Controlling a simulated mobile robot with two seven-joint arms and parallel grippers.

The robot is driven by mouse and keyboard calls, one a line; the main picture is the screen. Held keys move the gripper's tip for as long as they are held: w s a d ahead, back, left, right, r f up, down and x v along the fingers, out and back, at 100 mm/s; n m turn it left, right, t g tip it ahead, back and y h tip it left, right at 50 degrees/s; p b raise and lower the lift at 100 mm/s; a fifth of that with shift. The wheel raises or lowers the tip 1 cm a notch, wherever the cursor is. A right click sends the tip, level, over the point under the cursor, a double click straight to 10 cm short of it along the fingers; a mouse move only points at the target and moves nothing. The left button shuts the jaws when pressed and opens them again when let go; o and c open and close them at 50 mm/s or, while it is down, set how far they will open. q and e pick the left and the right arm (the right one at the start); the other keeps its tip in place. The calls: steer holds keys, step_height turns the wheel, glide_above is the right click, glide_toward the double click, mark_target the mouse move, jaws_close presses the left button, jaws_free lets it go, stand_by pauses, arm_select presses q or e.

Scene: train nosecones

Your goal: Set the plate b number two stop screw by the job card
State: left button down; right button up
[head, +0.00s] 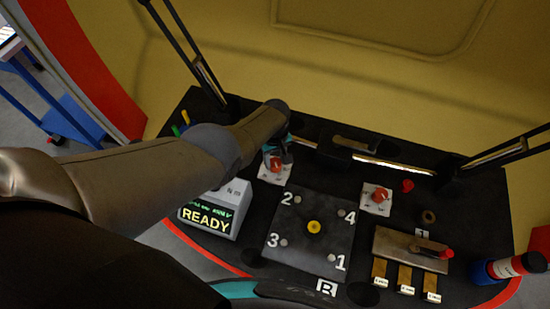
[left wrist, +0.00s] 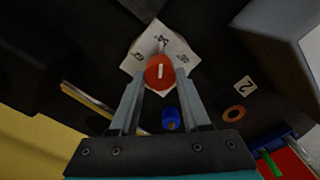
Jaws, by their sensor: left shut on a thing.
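Plate B (head: 327,225) is a dark square plate with a yellow centre piece (head: 314,227) and a white B label (head: 326,288). Its number two stop screw (head: 298,199) is a small grey head beside the white 2. My left gripper (head: 279,157) is behind the plate, shut on the red knob (head: 276,165) of a white dial card. In the left wrist view the fingers (left wrist: 159,75) flank that red knob (left wrist: 160,73), whose white pointer line faces up on the card (left wrist: 180,45). My right gripper is out of view. No job card can be made out.
A grey box (head: 207,215) reading READY stands left of the plate. A steel bar (head: 395,166) runs along the back.

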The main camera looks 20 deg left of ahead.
mark_target(275, 162)
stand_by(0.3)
arm_select(q)
steer(key=shift+c, duration=1.8)
jaws_free()
step_height(275, 162, up, 15)
steer(key=p, duration=1.1)
steer(key=shift+r, duration=0.15)
